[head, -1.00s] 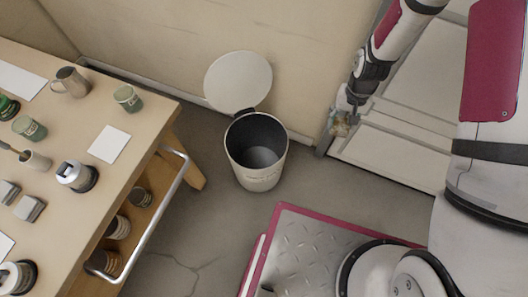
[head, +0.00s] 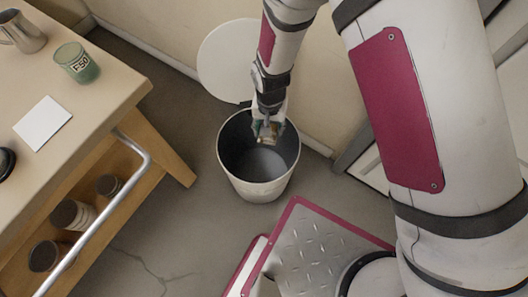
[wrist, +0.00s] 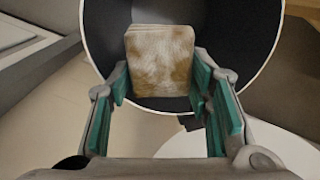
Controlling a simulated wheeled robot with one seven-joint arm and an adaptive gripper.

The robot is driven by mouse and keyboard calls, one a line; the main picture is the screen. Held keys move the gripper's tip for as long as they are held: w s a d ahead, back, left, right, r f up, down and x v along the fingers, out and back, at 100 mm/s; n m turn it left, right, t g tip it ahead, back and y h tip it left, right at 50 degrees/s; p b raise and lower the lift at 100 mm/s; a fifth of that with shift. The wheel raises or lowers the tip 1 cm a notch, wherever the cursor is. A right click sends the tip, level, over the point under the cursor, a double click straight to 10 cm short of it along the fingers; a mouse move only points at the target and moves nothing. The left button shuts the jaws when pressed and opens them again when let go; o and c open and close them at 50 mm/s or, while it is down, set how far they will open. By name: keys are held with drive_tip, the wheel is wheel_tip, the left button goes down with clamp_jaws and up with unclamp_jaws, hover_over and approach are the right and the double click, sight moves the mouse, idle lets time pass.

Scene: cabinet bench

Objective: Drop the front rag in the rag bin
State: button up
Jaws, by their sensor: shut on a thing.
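The rag bin (head: 258,188) is a pale round bin with a dark inside, standing on the floor with its round lid (head: 226,62) swung open behind it. My gripper (head: 267,130) is over the bin's opening in the head view. In the wrist view, my gripper (wrist: 160,95) has its teal-padded fingers on both sides of a brown and cream folded rag (wrist: 160,60), and the dark bin interior (wrist: 235,50) shows behind it. The gripper is shut on the rag. In the head view the rag is small and mostly hidden by the fingers.
A wooden bench (head: 100,75) at left holds a green cup (head: 76,62), a metal jug (head: 22,32) and a white card (head: 42,123). Tins stand on its lower shelf behind a metal rail (head: 135,150). My red-edged base is in front of the bin.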

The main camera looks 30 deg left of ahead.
drive_tip(key=shift+s+a+f+b, duration=0.2)
drive_tip(key=shift+a+f, duration=0.15)
drive_tip(key=shift+f, duration=0.05)
drive_tip(key=shift+s+a+f+b, duration=0.2)
drive_tip(key=shift+a+f, duration=0.1)
drive_tip(key=shift+f, duration=0.1)
wheel_tip(320, 180, down, 6)
drive_tip(key=b, duration=0.3)
drive_tip(key=shift+r+b, duration=0.15)
drive_tip(key=shift+b, duration=0.25)
drive_tip(key=o, duration=1.3)
drive_tip(key=shift+r, duration=0.15)
wheel_tip(320, 180, up, 12)
drive_tip(key=shift+f, duration=0.1)
